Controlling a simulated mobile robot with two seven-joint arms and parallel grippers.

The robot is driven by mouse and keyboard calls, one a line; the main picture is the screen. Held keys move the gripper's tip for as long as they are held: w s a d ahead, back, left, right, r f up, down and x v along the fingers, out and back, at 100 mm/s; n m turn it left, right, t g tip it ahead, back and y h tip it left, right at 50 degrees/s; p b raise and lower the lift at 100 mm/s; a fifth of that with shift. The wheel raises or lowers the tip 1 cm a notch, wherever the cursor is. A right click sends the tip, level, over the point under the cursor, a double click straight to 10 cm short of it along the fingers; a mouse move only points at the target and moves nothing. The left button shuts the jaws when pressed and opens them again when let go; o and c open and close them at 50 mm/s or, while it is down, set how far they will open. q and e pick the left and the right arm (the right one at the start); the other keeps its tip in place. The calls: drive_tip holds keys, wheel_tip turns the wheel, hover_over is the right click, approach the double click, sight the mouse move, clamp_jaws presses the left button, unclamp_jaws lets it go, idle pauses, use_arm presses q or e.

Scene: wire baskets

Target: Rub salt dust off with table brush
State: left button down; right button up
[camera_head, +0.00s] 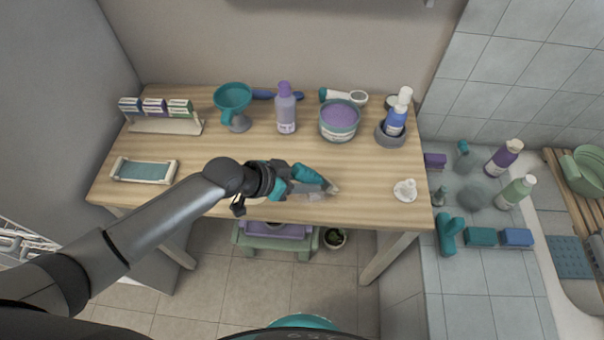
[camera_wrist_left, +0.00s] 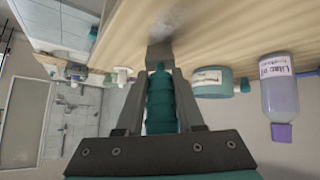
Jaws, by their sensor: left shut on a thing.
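My left gripper (camera_head: 306,184) is shut on the table brush, low over the front of the wooden table (camera_head: 225,160). In the left wrist view the brush's ribbed teal handle (camera_wrist_left: 161,104) sits between the two grey fingers. Its grey head (camera_wrist_left: 160,53) points at the tabletop and appears to touch it or nearly so; I cannot tell which. The brush tip (camera_head: 333,188) shows at the right of the gripper. A pale patch of salt dust (camera_wrist_left: 183,20) lies on the wood beside the brush head. The gripper partly hides the dust in the head view. My right gripper is not in view.
A soap dish (camera_head: 145,171) lies left, a small white item (camera_head: 405,190) right.

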use_arm(q)
drive_tip(key=shift+s+d+p, duration=0.35)
drive_tip(key=shift+s+p, duration=0.05)
drive_tip(key=shift+p, duration=0.05)
idle(0.3)
drive_tip(key=shift+s+d+p, duration=0.4)
drive_tip(key=shift+s+p, duration=0.05)
drive_tip(key=shift+p, duration=0.1)
drive_tip(key=shift+w+a+f+b, duration=0.15)
drive_tip(key=shift+w+a+b, duration=0.2)
drive_tip(key=shift+w+b, duration=0.1)
drive_tip(key=shift+a, duration=0.1)
